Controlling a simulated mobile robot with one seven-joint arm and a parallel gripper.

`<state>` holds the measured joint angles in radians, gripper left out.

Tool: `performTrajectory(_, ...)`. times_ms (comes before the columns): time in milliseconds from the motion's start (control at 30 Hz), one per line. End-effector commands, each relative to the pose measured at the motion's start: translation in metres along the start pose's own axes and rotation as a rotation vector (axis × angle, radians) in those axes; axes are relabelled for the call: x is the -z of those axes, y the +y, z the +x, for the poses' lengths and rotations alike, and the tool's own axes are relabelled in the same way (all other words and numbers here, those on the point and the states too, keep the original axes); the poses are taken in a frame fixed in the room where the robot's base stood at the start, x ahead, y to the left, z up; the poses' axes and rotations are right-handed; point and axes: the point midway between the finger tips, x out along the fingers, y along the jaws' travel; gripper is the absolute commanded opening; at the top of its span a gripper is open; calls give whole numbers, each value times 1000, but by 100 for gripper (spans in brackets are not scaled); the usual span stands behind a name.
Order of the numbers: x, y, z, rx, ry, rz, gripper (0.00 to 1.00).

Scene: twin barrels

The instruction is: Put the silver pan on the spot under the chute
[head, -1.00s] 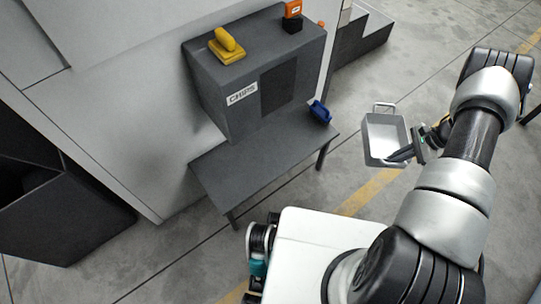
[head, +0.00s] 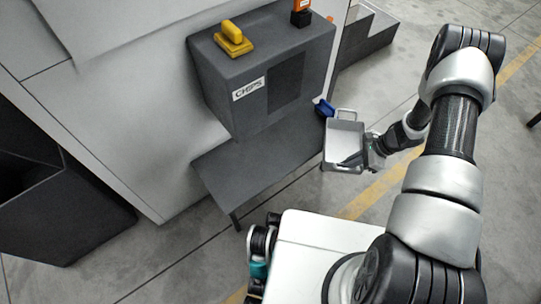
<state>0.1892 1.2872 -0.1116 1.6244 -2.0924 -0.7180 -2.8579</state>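The silver pan (head: 344,139) is a square, open-topped tray with a loop handle on its far and near sides. My gripper (head: 358,160) is at the pan's near right side and appears shut on it, holding it off the floor. The chute is the dark opening (head: 285,80) in the grey box labelled CHIPS (head: 249,89). The grey table (head: 235,170) under it has a bare top where it shows. I see no marked spot there.
A blue object (head: 323,107) lies at the table's far right end, close to the pan. A yellow handled block (head: 233,41) and an orange and black item (head: 300,12) sit on the box. A dark open bin (head: 60,215) stands at the left.

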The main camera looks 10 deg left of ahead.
Motion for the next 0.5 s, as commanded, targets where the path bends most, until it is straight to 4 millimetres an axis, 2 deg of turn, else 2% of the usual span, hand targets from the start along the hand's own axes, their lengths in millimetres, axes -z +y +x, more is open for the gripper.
performTrajectory(33, -13, -1, 6, 0, -2, -4, 0)
performTrajectory(500, -117, -1, 65, -1, -3, -5, 0)
